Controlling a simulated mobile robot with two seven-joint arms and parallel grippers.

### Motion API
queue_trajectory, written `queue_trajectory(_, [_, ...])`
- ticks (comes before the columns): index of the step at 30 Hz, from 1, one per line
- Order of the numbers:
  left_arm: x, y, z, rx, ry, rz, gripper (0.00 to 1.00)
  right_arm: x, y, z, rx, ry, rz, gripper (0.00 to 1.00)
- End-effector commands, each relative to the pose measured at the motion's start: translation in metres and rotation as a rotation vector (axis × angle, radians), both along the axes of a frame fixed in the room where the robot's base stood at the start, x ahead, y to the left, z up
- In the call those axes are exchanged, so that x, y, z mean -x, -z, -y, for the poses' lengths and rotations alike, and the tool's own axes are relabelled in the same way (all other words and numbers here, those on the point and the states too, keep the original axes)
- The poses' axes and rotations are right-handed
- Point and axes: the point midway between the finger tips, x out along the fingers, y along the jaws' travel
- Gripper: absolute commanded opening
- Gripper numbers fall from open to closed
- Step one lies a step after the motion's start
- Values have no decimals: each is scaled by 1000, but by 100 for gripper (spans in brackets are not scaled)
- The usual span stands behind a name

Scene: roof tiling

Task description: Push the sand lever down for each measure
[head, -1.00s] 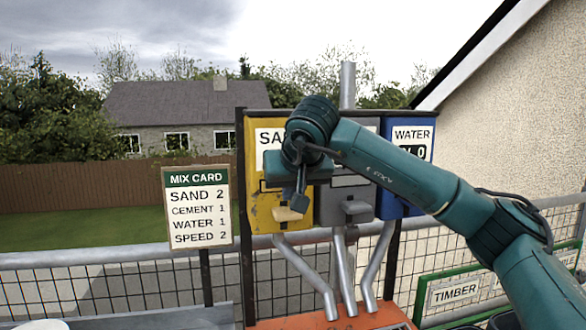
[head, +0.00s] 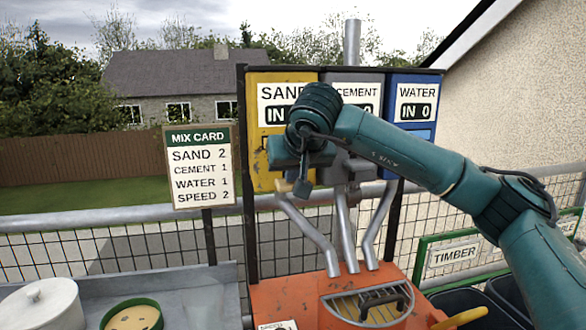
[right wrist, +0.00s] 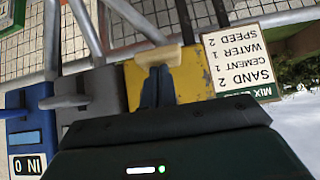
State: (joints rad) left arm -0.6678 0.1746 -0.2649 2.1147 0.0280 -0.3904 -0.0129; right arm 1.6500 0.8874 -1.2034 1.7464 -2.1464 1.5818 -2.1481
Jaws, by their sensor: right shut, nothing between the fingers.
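The yellow sand dispenser (head: 262,170) hangs left of the grey cement and blue water (head: 411,100) ones. My right arm covers part of its front, and the digit of its IN counter is hidden. Its pale lever (head: 283,186) sits low on the front and also shows in the right wrist view (right wrist: 160,56). My right gripper (head: 302,190) is shut and empty, with its fingertips (right wrist: 157,72) at the lever; firm contact cannot be made out. The mix card (head: 198,165) reads SAND 2, CEMENT 1, WATER 1, SPEED 2. My left gripper is out of view.
Metal chutes (head: 305,232) run down to an orange mixer (head: 300,300) with a grated opening. The cement lever (right wrist: 65,101) is beside the sand one. A white lidded pot (head: 42,305) and a green-rimmed tub (head: 132,315) stand at lower left. A railing crosses behind.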

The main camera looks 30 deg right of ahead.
Motion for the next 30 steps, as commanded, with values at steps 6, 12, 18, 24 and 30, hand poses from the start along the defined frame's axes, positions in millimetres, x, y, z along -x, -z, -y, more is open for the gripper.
queue_trajectory(6, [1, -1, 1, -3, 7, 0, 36, 1, 6, -1, 2, -1, -21, 0])
queue_trajectory(12, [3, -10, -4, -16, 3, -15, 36, 3, -15, -6, 2, -4, -17, 0])
queue_trajectory(18, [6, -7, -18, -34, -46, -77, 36, 15, -55, -16, 2, -8, -5, 0])
queue_trajectory(24, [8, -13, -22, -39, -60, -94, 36, 47, -88, -23, 1, -7, -1, 0])
queue_trajectory(30, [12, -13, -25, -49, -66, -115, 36, 68, -107, -28, 1, -4, -1, 0])
